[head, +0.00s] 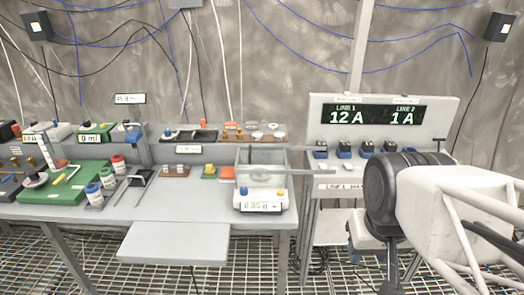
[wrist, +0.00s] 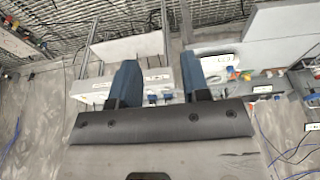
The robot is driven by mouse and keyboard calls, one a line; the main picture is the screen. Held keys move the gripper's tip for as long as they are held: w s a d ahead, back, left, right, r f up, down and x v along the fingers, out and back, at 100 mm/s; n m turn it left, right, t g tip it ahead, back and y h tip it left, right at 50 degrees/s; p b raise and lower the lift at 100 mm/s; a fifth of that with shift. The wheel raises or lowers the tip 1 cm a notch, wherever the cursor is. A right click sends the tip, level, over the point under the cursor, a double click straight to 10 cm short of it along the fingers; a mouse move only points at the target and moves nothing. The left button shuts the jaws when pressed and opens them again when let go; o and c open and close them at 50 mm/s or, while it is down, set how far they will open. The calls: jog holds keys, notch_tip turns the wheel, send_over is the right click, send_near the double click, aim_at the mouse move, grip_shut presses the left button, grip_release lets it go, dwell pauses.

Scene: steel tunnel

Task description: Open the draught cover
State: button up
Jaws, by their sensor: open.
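The draught cover (head: 262,163) is a clear box on top of the white balance (head: 264,196) at the right end of the grey bench. It looks lowered over the weighing area. A grey bar (head: 310,172) sticks out to its right. In the wrist view the picture is turned over, and the balance (wrist: 232,75) shows just right of the right finger. My gripper is apart from the cover. In the head view my arm hides part of its own end.
A panel (head: 382,112) reading 12 A and 1 A stands right of the balance, with several dark switches before it. Bottles (head: 107,178), trays and a green board (head: 66,182) fill the bench's left. The bench middle (head: 185,207) is mostly clear.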

jog(key=shift+c, duration=0.4)
jog(key=shift+w+r, duration=0.1)
jog(key=w+a+r, duration=0.2)
jog(key=w+a, duration=0.1)
jog(key=w, duration=0.8)
jog(key=w+a+r+g+y, duration=0.1)
jog(key=w+a+r, duration=0.1)
jog(key=w, duration=0.8)
jog(key=w+a+r, duration=0.2)
jog(key=w+a, duration=0.1)
jog(key=w, duration=0.8)
jog(key=w+a+f, duration=0.4)
jog(key=w, duration=0.5)
jog(key=w+a+f+g+y, duration=0.1)
jog(key=w+a+f, duration=0.3)
jog(key=w, duration=0.5)
jog(key=w+a+f, duration=0.4)
jog(key=w+a, duration=0.2)
jog(key=w, duration=0.4)
jog(key=shift+g, duration=0.3)
jog(key=shift+f, duration=0.15)
